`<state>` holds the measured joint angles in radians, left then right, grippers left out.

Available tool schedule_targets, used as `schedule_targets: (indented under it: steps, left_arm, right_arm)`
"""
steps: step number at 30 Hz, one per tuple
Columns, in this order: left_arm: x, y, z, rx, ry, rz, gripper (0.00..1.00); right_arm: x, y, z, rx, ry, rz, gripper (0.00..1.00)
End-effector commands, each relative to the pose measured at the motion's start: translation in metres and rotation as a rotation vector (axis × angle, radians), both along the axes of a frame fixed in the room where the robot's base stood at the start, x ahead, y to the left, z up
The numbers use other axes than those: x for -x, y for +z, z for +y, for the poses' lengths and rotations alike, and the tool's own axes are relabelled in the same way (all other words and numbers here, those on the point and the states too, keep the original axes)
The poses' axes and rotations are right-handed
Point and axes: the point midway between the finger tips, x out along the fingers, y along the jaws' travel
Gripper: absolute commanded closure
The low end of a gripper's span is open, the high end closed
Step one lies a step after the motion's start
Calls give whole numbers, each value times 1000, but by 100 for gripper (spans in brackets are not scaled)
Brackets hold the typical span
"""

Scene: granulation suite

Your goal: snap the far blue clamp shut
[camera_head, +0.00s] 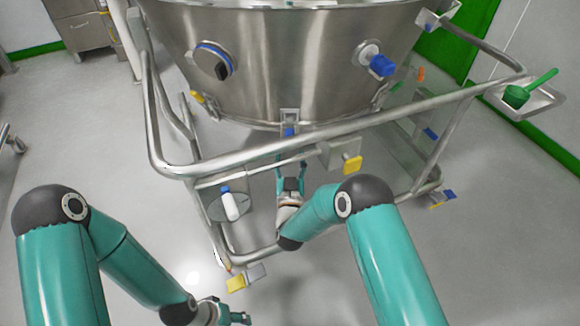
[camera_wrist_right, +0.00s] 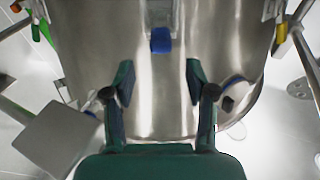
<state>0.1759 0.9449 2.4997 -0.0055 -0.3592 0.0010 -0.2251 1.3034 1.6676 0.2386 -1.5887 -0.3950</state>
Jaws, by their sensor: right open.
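A steel clamp with a blue tab (camera_head: 289,132) sits on the lower rim of the steel vessel (camera_head: 290,75), on the side facing me. In the right wrist view its blue tab (camera_wrist_right: 160,40) is ahead, between the lines of the two fingers. My right gripper (camera_head: 290,178) is open and empty, below the clamp and apart from it; its fingers also show in the wrist view (camera_wrist_right: 160,85). Whether the clamp is latched is too small to tell. My left gripper (camera_head: 238,316) is low at the bottom edge, partly cut off, away from the vessel.
A tubular steel frame (camera_head: 330,128) surrounds the vessel, with a rail close to my right gripper. A plate with a yellow pedal (camera_head: 352,163) and a white bottle (camera_head: 230,206) are nearby. A tray (camera_head: 545,98) holds a green scoop (camera_head: 517,95).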

Motion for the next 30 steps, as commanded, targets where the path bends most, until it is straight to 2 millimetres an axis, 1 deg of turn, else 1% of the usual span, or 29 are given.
schedule_targets:
  steps: [1,3,6,15,16,18,20,21,23,25,26,27,29,30]
  left_arm:
    - [0,0,0,0,0,0,42]
    - [0,0,0,0,0,0,42]
    - [0,0,0,0,0,0,42]
    - [0,-1,0,0,0,0,42]
    - [0,-1,0,0,0,0,42]
    - [0,-1,0,0,0,0,42]
    - [0,-1,0,0,0,0,42]
    - [0,-1,0,0,0,0,42]
    - [0,-1,0,0,0,0,42]
    - [0,-1,0,0,0,0,42]
    - [0,-1,0,0,0,0,42]
    - [0,-1,0,0,0,0,42]
    - [0,-1,0,0,0,0,42]
    - [0,-1,0,0,0,0,42]
  right_arm:
    - [8,-2,2,1,2,2,44]
    - [16,-3,2,0,2,1,44]
    - [22,-4,2,0,1,1,44]
    - [25,-4,2,0,0,-1,44]
    - [25,-4,2,0,0,-1,47]
    - [25,-6,1,-1,2,8,59]
    - [25,-12,-1,-6,11,37,69]
    - [26,-19,-4,-12,19,70,75]
    - [30,-34,-10,-25,39,145,85]
    - [39,-60,-20,-53,71,276,97]
    - [46,-74,-24,-70,87,345,100]
    - [59,-93,-31,-95,110,447,100]
    - [86,-123,-41,-141,138,615,100]
    - [110,-142,-47,-175,157,733,100]
